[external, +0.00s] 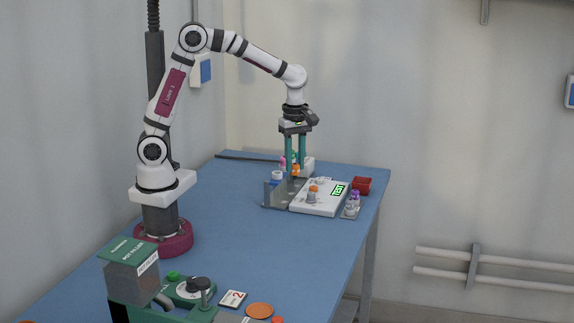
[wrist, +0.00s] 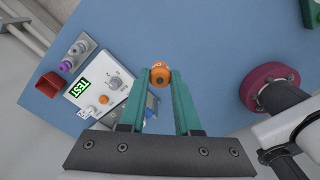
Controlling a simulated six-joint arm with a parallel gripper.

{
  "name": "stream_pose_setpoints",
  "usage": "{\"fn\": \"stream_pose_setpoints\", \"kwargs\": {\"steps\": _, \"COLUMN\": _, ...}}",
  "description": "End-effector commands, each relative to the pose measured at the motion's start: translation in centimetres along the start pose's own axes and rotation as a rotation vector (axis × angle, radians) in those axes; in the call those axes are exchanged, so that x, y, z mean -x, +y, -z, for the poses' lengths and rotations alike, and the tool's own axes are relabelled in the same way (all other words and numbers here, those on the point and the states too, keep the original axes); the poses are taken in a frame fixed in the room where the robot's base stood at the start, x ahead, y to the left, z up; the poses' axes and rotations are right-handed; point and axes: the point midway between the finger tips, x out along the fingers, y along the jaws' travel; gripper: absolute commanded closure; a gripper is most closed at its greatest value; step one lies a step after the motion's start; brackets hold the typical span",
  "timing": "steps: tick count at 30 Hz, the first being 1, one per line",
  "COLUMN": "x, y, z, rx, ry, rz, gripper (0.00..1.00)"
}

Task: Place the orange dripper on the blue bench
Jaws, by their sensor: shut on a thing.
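An orange dripper (wrist: 160,77) sits between the green fingertips of my gripper (wrist: 160,74) in the wrist view, seen end-on with a dark centre. In the external view the dripper (external: 296,171) shows small and orange at the tips of my gripper (external: 295,168), which points down. My gripper is shut on it. The blue bench (external: 225,215) lies below; it also fills much of the wrist view (wrist: 215,50).
A white device with a green TEST display (external: 322,205) and an orange-topped part (external: 313,190) is close by. A red box (external: 362,185) and purple-topped items (external: 354,198) are right of it. Green equipment (external: 133,272) and an orange disc (external: 259,310) occupy the front. Mid-bench is clear.

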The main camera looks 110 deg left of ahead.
Motion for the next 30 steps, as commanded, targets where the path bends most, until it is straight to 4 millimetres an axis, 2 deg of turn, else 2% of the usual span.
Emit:
{"fn": "stream_pose_setpoints", "kwargs": {"steps": 1, "x": -1.0, "y": -0.5, "z": -2.4, "rx": -0.011, "ry": 0.002, "rz": 0.004, "gripper": 1.0}}
{"fn": "stream_pose_setpoints", "kwargs": {"steps": 3, "x": -2.4, "y": -1.4, "z": -5.7, "rx": -0.011, "ry": 0.002, "rz": 0.004, "gripper": 1.0}}
{"fn": "stream_pose_setpoints", "kwargs": {"steps": 6, "x": -4.1, "y": -3.0, "z": -9.7, "rx": -0.009, "ry": 0.003, "rz": 0.002, "gripper": 1.0}}
{"fn": "stream_pose_setpoints", "kwargs": {"steps": 9, "x": -5.2, "y": -4.3, "z": -12.2, "rx": -0.005, "ry": 0.003, "rz": 0.0, "gripper": 1.0}}
{"fn": "stream_pose_setpoints", "kwargs": {"steps": 12, "x": -5.7, "y": -4.9, "z": -13.1, "rx": -0.002, "ry": 0.002, "rz": -0.002, "gripper": 1.0}}
{"fn": "stream_pose_setpoints", "kwargs": {"steps": 17, "x": -6.2, "y": -4.3, "z": -12.7, "rx": 0.002, "ry": 0.003, "rz": -0.001, "gripper": 1.0}}
{"fn": "stream_pose_setpoints", "kwargs": {"steps": 25, "x": -10.9, "y": 1.9, "z": -7.9, "rx": 0.006, "ry": 0.003, "rz": 0.0, "gripper": 1.0}}
{"fn": "stream_pose_setpoints", "kwargs": {"steps": 30, "x": -12.6, "y": 4.2, "z": -6.3, "rx": 0.002, "ry": 0.002, "rz": -0.002, "gripper": 1.0}}
